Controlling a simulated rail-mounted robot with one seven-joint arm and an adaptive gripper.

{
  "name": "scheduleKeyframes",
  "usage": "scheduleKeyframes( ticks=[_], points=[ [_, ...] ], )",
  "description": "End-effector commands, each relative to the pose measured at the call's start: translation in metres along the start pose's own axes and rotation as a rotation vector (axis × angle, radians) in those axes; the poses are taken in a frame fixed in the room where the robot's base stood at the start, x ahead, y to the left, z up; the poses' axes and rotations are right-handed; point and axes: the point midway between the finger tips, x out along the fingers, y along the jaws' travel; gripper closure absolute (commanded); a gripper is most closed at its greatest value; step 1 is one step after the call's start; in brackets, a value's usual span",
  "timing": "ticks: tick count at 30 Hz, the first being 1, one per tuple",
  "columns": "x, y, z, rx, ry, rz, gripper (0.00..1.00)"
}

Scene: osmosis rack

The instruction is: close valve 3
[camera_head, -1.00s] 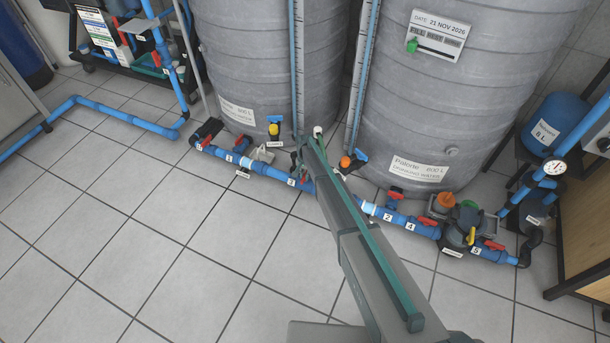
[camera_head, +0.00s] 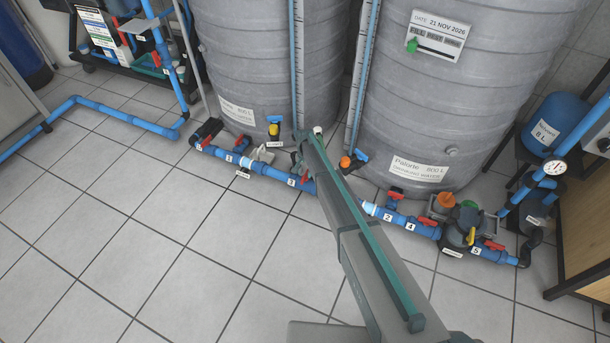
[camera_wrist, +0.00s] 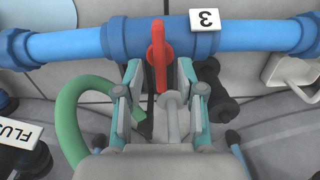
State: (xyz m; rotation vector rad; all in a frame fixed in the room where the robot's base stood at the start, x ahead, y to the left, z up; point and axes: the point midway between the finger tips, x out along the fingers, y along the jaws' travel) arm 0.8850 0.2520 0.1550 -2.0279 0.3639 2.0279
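Valve 3 is on the blue pipe by the label "3" (camera_wrist: 205,19). Its red handle (camera_wrist: 159,56) crosses the pipe's line in the wrist view and reaches down toward my gripper. My gripper (camera_wrist: 160,78) is open, with one finger on each side of the handle's lower end. Gaps show between the handle and the fingertips, so I see no firm grip. In the head view, the red handle of valve 3 (camera_head: 307,180) shows beside its label, and my arm covers part of the pipe there and most of the gripper.
Two large grey tanks (camera_head: 270,70) stand just behind the pipe. Other red-handled valves (camera_head: 396,194) and a pump (camera_head: 462,226) lie along it to the right. A green hose (camera_wrist: 72,120) curves beside my gripper in the wrist view. The tiled floor (camera_head: 180,230) in front is clear.

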Motion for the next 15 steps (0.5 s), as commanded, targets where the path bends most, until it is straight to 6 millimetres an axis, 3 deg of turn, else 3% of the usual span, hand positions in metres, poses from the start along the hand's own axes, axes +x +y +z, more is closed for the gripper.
scheduleKeyframes(
  ticks=[6,15],
  points=[
    [-0.046,0.001,0.001,0.0,0.002,-0.001,0.61],
    [-0.086,0.0,0.0,0.001,0.0,0.0,0.61]
  ],
)
